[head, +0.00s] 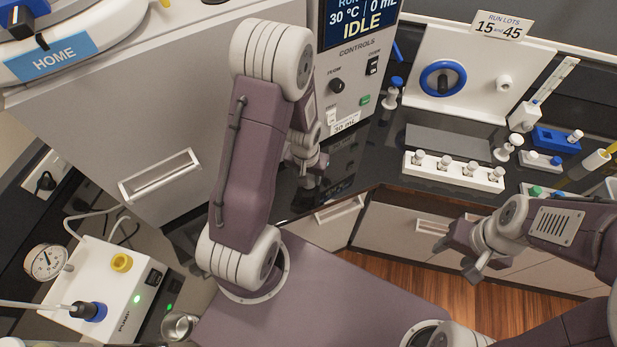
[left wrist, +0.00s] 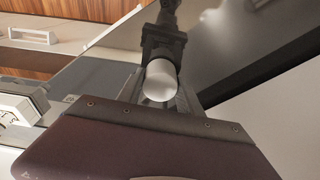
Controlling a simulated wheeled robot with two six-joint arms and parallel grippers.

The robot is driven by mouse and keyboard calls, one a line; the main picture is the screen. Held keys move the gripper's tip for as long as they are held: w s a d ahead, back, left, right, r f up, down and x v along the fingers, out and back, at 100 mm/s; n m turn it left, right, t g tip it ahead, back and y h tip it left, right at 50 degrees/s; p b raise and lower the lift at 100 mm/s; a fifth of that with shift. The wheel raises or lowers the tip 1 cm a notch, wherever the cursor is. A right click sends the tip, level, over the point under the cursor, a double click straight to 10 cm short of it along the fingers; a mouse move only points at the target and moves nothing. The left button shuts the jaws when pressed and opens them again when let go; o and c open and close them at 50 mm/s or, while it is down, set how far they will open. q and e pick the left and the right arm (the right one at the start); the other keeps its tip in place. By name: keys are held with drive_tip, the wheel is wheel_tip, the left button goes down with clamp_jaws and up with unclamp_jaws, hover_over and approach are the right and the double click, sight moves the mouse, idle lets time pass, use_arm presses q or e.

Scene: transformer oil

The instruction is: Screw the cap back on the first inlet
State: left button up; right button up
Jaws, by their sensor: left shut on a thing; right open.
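My left gripper (head: 312,174) is low over the dark counter in front of the control unit, partly hidden behind its own arm. In the left wrist view, the left gripper (left wrist: 163,60) is shut on a white rounded piece (left wrist: 161,82). It looks like a cap, but its far side is hidden. I cannot tell whether it touches an inlet, and no inlet is clearly visible by this gripper. My right gripper (head: 468,247) is open and empty, in front of the counter edge at the right.
The control unit (head: 352,75) reads IDLE. A white rack (head: 430,177) with several white-topped pieces stands right of the left gripper. A white panel with a blue ring (head: 443,78) is behind it. A white pump box (head: 95,285) with a yellow cap (head: 121,262) is lower left.

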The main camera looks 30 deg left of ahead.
sight(309, 175)
use_arm(q)
wheel_tip(309, 175, up, 5)
drive_tip(key=p, duration=0.3)
drive_tip(key=shift+f+p, duration=0.2)
drive_tip(key=shift+p, duration=0.1)
drive_tip(key=shift+f, duration=0.1)
